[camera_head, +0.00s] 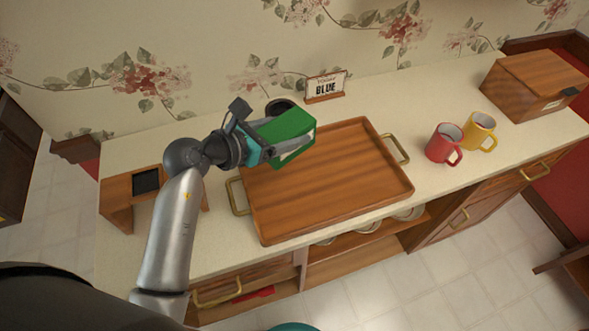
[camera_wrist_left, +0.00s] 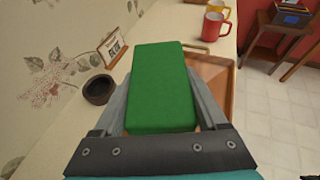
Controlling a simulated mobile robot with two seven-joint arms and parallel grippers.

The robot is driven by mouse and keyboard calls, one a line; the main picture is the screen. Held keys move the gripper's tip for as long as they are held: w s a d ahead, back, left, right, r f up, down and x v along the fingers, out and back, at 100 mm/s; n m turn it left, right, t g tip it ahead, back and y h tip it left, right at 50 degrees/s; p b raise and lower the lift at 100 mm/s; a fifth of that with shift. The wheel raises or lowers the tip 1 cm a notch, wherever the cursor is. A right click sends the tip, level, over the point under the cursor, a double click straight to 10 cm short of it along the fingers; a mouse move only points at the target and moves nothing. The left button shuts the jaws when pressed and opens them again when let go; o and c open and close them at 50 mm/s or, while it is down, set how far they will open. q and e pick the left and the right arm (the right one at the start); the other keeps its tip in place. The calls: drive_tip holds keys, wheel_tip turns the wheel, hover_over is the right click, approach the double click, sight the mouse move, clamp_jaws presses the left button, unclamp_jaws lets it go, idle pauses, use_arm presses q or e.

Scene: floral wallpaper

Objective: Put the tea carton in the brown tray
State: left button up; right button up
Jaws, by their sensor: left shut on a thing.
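The green tea carton (camera_head: 289,131) is held in my left gripper (camera_head: 287,143), which is shut on it. The carton is tilted and appears above the back left part of the brown tray (camera_head: 330,190). In the left wrist view the green carton (camera_wrist_left: 162,88) fills the space between the two fingers. The wooden tray has brass handles at both ends and looks empty; its right part shows behind the carton in the left wrist view (camera_wrist_left: 216,75). My right gripper is not in view.
A red mug (camera_head: 443,143) and a yellow mug (camera_head: 479,131) stand right of the tray. A wooden box (camera_head: 532,82) is at the far right. A sign reading BLUE (camera_head: 325,86) stands by the wall. A dark bowl (camera_wrist_left: 99,89) is beside the carton's left.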

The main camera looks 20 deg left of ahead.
use_arm(q)
drive_tip(key=shift+f+b, duration=1.75)
drive_tip(key=shift+f, duration=5.55)
drive_tip(key=shift+a+f, duration=0.1)
drive_tip(key=shift+f, duration=0.1)
drive_tip(key=o, duration=1.4)
drive_tip(key=shift+r, duration=0.15)
drive_tip(key=shift+r, duration=0.2)
drive_tip(key=v, duration=1.1)
drive_tip(key=shift+s+a+r+p, duration=0.1)
drive_tip(key=shift+s+a+p, duration=0.05)
drive_tip(key=shift+s+p, duration=0.2)
